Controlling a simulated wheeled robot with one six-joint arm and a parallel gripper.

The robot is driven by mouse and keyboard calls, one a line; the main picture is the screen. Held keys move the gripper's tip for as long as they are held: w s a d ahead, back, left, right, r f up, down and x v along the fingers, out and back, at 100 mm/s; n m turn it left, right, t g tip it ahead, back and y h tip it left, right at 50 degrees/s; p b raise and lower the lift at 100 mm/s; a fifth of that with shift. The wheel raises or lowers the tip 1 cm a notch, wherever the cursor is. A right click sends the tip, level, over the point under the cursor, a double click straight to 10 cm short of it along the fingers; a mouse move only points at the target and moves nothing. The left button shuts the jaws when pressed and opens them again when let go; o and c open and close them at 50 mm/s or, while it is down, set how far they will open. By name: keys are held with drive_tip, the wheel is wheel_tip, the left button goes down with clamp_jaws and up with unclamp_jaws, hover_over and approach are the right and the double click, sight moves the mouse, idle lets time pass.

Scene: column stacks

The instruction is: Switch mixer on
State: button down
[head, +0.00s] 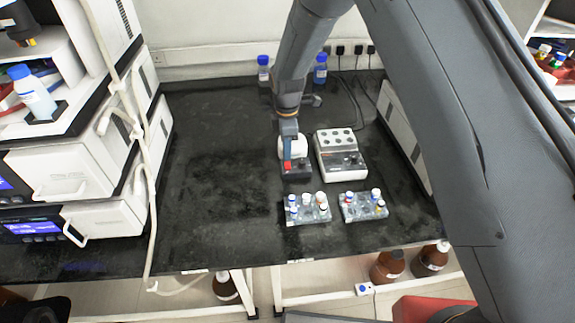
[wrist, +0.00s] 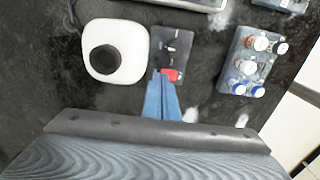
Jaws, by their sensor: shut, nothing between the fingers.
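The mixer shows in the wrist view as a white body (wrist: 128,40) with a round black cup on top and a dark front panel (wrist: 172,45). A red switch (wrist: 174,75) sits at the panel's near end. My gripper (wrist: 162,76) has its blue fingers closed together and empty, with the tips right beside the red switch. I cannot tell whether they touch it. In the head view the mixer (head: 296,174) is partly hidden behind my gripper (head: 287,158), which points down over it, and the red switch (head: 287,165) shows at the tips.
A white block device with round wells (head: 340,150) stands close right of the mixer. Two vial racks (head: 305,211) (head: 362,207) sit in front. Blue-capped bottles (head: 263,70) (head: 320,70) stand at the back. The bench's left part is clear, beside stacked white instruments (head: 75,170).

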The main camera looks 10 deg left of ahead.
sight(288, 162)
drive_tip(key=shift+f+b, duration=0.45)
drive_tip(key=shift+f, duration=0.4)
idle(0.5)
drive_tip(key=shift+r, duration=0.1)
drive_tip(key=shift+r+p, duration=1.1)
drive_tip(key=shift+r, duration=1.35)
drive_tip(key=shift+d, duration=0.15)
drive_tip(key=s+d+r+m+b, duration=0.25)
drive_tip(key=d+r+m, duration=0.35)
drive_tip(key=d, duration=0.4)
drive_tip(key=s+d+r+m+b, duration=0.1)
drive_tip(key=s+d+r+m, duration=0.1)
drive_tip(key=s+d+m, duration=0.5)
drive_tip(key=s+d+r+m+t+b, duration=0.1)
drive_tip(key=s+d+r+m, duration=0.2)
drive_tip(key=s+d+m, duration=0.4)
drive_tip(key=s+d, duration=0.4)
drive_tip(key=s, duration=0.2)
drive_tip(key=shift+d+m, duration=0.2)
drive_tip(key=shift+m, duration=0.2)
